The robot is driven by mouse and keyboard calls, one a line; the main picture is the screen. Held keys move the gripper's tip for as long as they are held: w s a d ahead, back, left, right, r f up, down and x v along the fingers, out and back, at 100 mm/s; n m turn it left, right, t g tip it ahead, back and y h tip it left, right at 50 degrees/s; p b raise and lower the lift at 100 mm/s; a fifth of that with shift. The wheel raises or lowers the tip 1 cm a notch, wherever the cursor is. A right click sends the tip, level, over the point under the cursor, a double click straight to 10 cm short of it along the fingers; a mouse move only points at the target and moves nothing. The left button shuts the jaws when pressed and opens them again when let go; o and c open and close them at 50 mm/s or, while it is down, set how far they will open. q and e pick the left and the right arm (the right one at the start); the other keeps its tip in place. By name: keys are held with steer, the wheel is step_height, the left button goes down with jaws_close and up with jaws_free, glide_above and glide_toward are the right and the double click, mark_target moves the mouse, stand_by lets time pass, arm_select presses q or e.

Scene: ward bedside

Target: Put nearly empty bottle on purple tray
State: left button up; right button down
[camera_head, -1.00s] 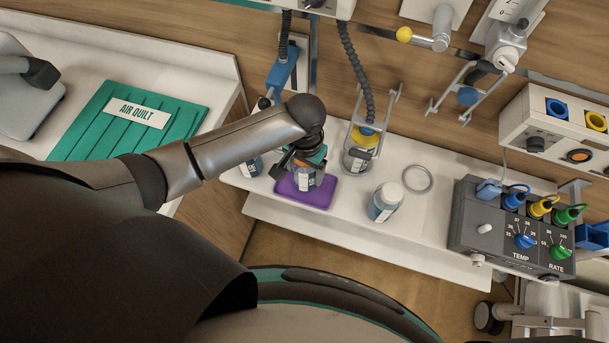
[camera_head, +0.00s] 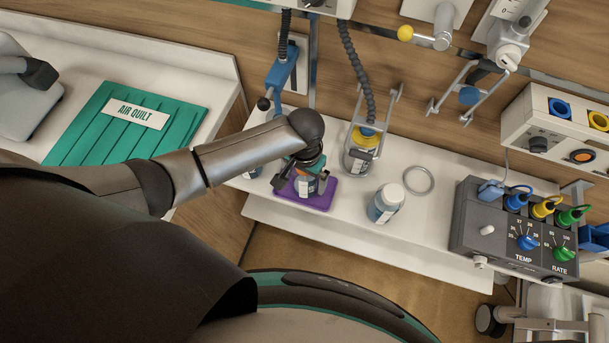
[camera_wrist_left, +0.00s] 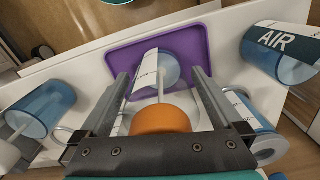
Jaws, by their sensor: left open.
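The purple tray (camera_head: 318,203) lies on the white shelf, and it also fills the middle of the left wrist view (camera_wrist_left: 124,57). A clear, pale bottle with a white label (camera_head: 306,186) stands on it. In the left wrist view this bottle (camera_wrist_left: 170,72) has an orange cap and a thin tube inside, with little liquid to be seen. My left gripper (camera_head: 301,181) is open, its fingers on either side of the bottle; in the left wrist view both fingers (camera_wrist_left: 160,85) stand apart from it. My right gripper is not in view.
A white-capped bottle (camera_head: 385,203) and a metal ring (camera_head: 418,180) are to the right of the tray. A yellow-collared bottle (camera_head: 357,155) with a hose is behind it. A grey control box (camera_head: 512,235) stands farther right. A green air quilt (camera_head: 128,125) lies at left.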

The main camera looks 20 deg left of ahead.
arm_select(q)
step_height(320, 180, up, 11)
steer(key=shift+f+p, duration=0.15)
steer(key=shift+p, duration=0.95)
steer(key=shift+r, duration=0.75)
